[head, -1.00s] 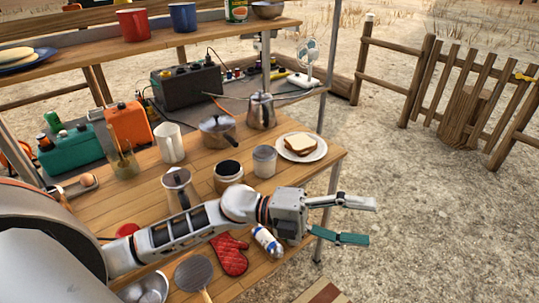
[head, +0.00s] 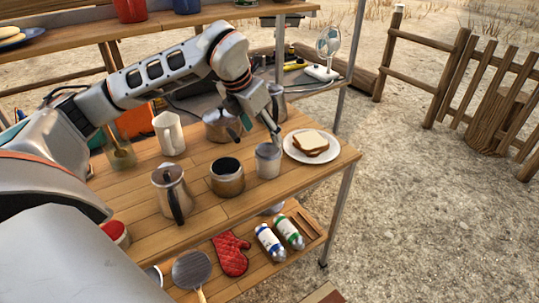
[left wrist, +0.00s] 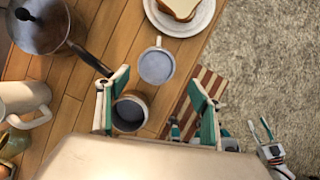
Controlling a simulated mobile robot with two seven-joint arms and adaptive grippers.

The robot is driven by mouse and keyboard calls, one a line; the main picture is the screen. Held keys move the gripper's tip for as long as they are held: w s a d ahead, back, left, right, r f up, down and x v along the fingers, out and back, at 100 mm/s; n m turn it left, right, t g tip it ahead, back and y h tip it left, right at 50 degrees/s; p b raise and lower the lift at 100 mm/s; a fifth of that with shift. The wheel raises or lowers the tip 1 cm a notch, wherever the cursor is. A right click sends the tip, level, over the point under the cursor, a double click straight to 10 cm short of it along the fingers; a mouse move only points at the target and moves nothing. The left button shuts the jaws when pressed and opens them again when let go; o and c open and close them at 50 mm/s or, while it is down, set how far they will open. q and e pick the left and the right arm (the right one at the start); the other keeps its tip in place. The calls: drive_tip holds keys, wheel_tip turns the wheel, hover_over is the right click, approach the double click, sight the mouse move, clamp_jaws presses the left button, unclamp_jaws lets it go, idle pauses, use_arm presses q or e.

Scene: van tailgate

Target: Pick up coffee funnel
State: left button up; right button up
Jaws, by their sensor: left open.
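A small grey metal cup with a pale round top (head: 267,161), likely the coffee funnel, stands on the wooden table between a sandwich plate and an open dark-mouthed pot. In the left wrist view this cup (left wrist: 157,66) shows a small tab at its rim. My left gripper (head: 261,128) is open above and behind it in the head view. In the left wrist view the cup appears between and just beyond the fingertips (left wrist: 158,78), with nothing held. What looks like my right gripper (left wrist: 260,128) is small at the right of that view, its fingers apart.
The open pot (head: 227,178) and a lidded metal pot (head: 172,192) stand close by. A lidded saucepan (head: 222,126) and a kettle (head: 278,103) are behind. The sandwich plate (head: 312,147) is right of the cup. A mitt (head: 231,254) and bottles lie on the lower shelf.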

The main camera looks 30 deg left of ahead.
sight(271, 152)
use_arm(q)
drive_tip(key=x, duration=0.4)
drive_tip(key=b+x, duration=0.1)
drive_tip(key=x, duration=0.2)
drive_tip(key=shift+w+a, duration=0.1)
drive_tip(key=shift+a, duration=0.25)
drive_tip(key=shift+r, duration=0.15)
drive_tip(key=shift+c, duration=0.4)
drive_tip(key=c, duration=1.1)
